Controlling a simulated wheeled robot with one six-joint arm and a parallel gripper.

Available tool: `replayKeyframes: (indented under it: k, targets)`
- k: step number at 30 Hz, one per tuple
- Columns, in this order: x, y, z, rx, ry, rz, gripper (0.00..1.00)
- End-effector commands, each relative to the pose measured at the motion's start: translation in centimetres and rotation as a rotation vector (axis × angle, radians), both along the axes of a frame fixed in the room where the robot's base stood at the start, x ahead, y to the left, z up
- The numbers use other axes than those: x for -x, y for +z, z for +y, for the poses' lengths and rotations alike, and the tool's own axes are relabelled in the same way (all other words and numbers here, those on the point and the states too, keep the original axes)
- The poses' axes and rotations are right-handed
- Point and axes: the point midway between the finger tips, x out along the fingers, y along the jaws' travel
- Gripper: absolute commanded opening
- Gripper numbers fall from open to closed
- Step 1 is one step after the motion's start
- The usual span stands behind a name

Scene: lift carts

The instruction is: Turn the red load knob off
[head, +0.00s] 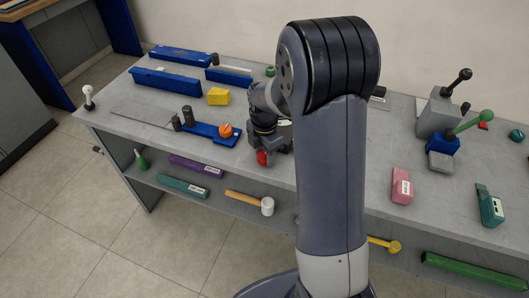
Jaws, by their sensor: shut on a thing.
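The red load knob (262,158) shows as a small red patch near the front edge of the bench, right at my gripper's jaws. My gripper (267,149) points down there and is shut on the red knob. The jaws hide most of the knob, so its turn position and any marking cannot be read. My own arm covers the bench just to the right of it.
An orange knob (225,131) sits on a blue plate (204,130) to the left. A yellow block (218,96) and blue trays (166,80) lie behind. A grey lever box (435,118) stands at the right. A mallet (267,206) lies on the lower shelf.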

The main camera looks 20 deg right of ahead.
Motion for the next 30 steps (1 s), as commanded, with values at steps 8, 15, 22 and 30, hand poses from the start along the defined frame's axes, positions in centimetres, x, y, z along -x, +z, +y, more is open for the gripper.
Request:
replayKeyframes:
  k: [8, 15, 22, 30]
  targets:
    - [-0.1, 0.1, 0.0, 0.000, 0.005, -0.002, 0.20]
    - [-0.1, 0.1, 0.0, 0.000, 0.004, -0.002, 0.57]
    - [0.0, 0.0, 0.0, 0.001, 0.003, 0.000, 0.65]
    - [-0.1, 1.6, 0.0, 0.000, 0.003, -0.004, 0.65]
